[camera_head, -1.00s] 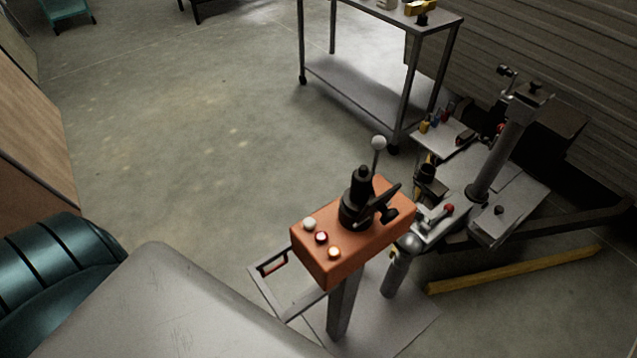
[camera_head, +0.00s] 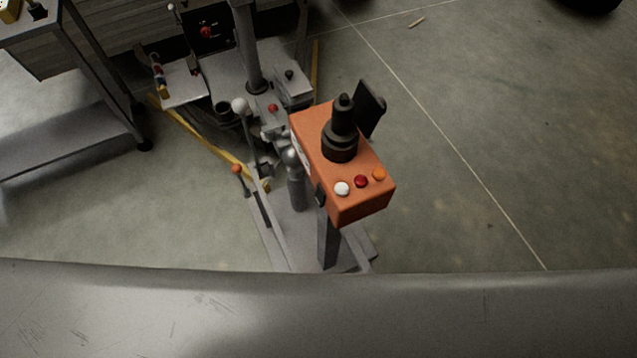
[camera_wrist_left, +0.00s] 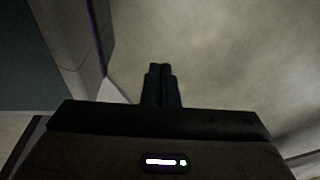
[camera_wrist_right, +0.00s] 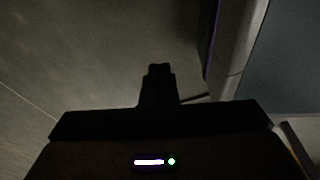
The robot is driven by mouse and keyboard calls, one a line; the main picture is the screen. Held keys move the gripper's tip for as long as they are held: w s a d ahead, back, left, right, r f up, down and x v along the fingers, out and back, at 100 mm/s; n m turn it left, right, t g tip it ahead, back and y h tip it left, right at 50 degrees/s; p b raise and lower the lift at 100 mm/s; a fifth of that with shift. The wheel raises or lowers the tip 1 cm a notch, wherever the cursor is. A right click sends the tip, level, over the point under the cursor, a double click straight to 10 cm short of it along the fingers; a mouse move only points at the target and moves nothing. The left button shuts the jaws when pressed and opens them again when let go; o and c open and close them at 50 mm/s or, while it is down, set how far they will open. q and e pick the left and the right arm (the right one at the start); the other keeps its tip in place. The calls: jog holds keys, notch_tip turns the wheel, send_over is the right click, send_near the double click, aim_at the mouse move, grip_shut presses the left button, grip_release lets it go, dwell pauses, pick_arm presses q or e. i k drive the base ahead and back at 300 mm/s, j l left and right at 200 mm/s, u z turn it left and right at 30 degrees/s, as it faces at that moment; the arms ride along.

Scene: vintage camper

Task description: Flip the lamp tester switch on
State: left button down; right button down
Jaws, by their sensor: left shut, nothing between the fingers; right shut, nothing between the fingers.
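I cannot make out anything clearly recognisable as a lamp tester or its switch in these views. My left gripper (camera_wrist_left: 161,70) is shut and empty in the left wrist view, with bare floor beyond it. My right gripper (camera_wrist_right: 159,70) is shut and empty in the right wrist view, also over floor. Neither gripper shows in the head view.
An orange control box (camera_head: 345,170) on a post carries white, red and orange round buttons or lamps and a black knob (camera_head: 341,130). A machine (camera_head: 255,90) stands behind it. A metal cart (camera_head: 60,125) is at left. Floor at right is mostly clear.

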aim_at(320, 196)
jog(key=k+j+z, duration=0.15)
jog(key=j, duration=0.2)
jog(key=k+j, duration=0.1)
jog(key=j, duration=0.35)
jog(key=j+z, duration=0.15)
jog(key=j, duration=0.3)
jog(key=k+j, duration=0.15)
jog(key=j, duration=0.3)
jog(key=k+j+z, duration=0.1)
jog(key=j, duration=0.35)
jog(key=k+j+z, duration=0.1)
jog(key=j, duration=0.35)
